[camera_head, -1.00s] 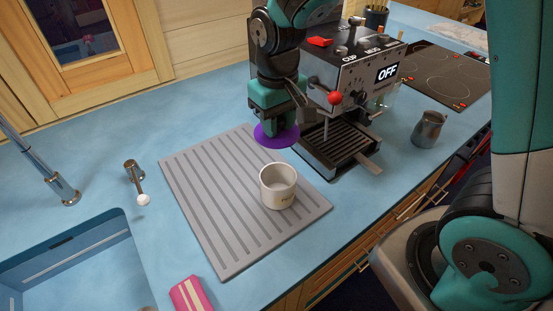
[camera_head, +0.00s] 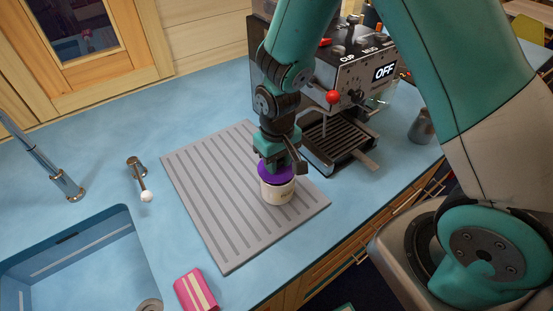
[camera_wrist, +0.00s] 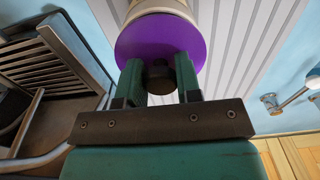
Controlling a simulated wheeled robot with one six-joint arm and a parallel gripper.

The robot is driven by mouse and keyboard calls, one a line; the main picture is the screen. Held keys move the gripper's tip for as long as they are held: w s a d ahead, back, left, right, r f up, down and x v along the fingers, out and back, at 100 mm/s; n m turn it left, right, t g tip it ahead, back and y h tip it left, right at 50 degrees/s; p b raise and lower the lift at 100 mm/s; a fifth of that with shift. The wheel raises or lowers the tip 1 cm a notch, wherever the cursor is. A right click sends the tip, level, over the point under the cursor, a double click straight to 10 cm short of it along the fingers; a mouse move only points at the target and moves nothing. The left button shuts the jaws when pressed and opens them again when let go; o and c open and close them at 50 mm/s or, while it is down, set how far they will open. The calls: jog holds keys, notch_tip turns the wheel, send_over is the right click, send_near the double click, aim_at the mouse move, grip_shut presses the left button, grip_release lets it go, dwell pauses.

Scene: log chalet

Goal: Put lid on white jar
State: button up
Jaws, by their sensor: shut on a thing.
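The white jar (camera_head: 277,193) stands upright on the grey ribbed drying mat. The purple lid (camera_head: 266,174) is at the jar's mouth and covers most of it. In the head view the lid looks slightly off toward the upper left of the jar. My gripper (camera_head: 281,166) is above the jar, pointing down. In the wrist view the gripper (camera_wrist: 159,78) is shut on the dark knob of the lid (camera_wrist: 160,45), with the jar (camera_wrist: 158,7) behind the lid. Whether the lid rests fully on the rim is hidden.
The grey ribbed mat (camera_head: 205,190) lies on the blue counter. A coffee machine (camera_head: 355,75) stands close at the right, with a metal pitcher (camera_head: 421,127) beyond it. A sink (camera_head: 85,265) and tap (camera_head: 50,175) are at left. A pink sponge (camera_head: 195,291) lies in front.

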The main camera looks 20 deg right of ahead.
jog(key=shift+f, duration=0.3)
jog(key=o, duration=0.9)
jog(key=shift+r, duration=0.1)
notch_tip(320, 180, up, 12)
jog(key=b, duration=0.3)
jog(key=shift+s+a+r+n+y+b, duration=0.45)
jog(key=shift+s+a+r+n+y, duration=0.5)
jog(key=shift+s, duration=2.05)
jog(key=shift+s+a+r+n+y+b, duration=0.55)
jog(key=shift+s+r, duration=0.8)
jog(key=shift+s, duration=1.7)
jog(key=shift+s+a+r+n+y+b, duration=0.5)
jog(key=shift+s+a+r+n, duration=0.55)
jog(key=shift+s, duration=1.95)
